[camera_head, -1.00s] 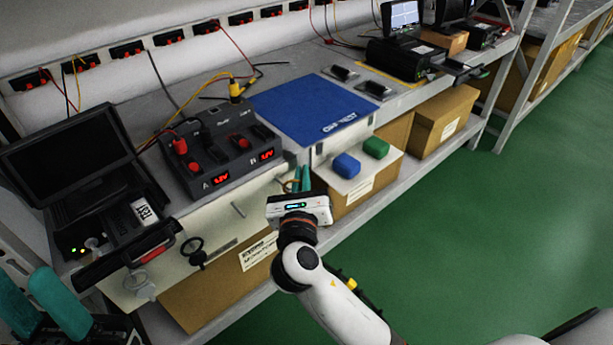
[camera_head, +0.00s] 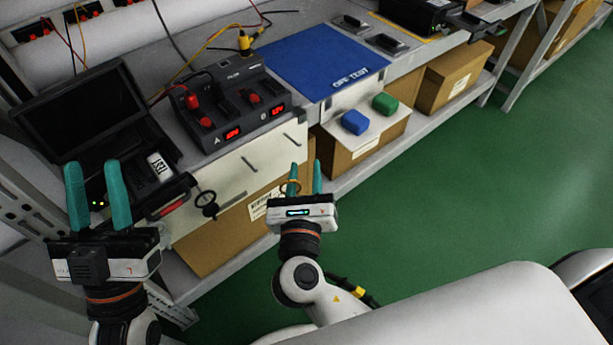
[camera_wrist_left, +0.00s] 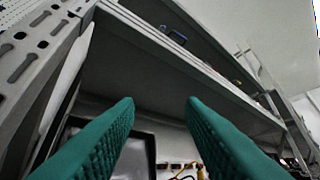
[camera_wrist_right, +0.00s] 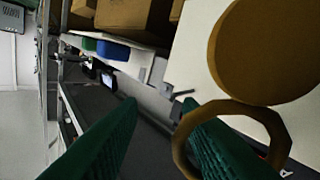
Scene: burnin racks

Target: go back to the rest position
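My left gripper (camera_head: 95,168) is open and empty, its teal fingers pointing up at the left of the head view, in front of the bench. Its two fingers (camera_wrist_left: 160,105) stand apart in the left wrist view, with nothing between them. My right gripper (camera_head: 305,166) has its fingers up in front of the shelf, with a visible gap between them. In the right wrist view its fingers (camera_wrist_right: 158,103) are also apart. A tan ring (camera_wrist_right: 282,135) overlaps one finger; I cannot tell whether it touches it. A tan disc (camera_wrist_right: 265,50) shows beside the ring.
Cardboard boxes (camera_head: 455,80) stand below. Green floor (camera_head: 500,190) is clear at right.

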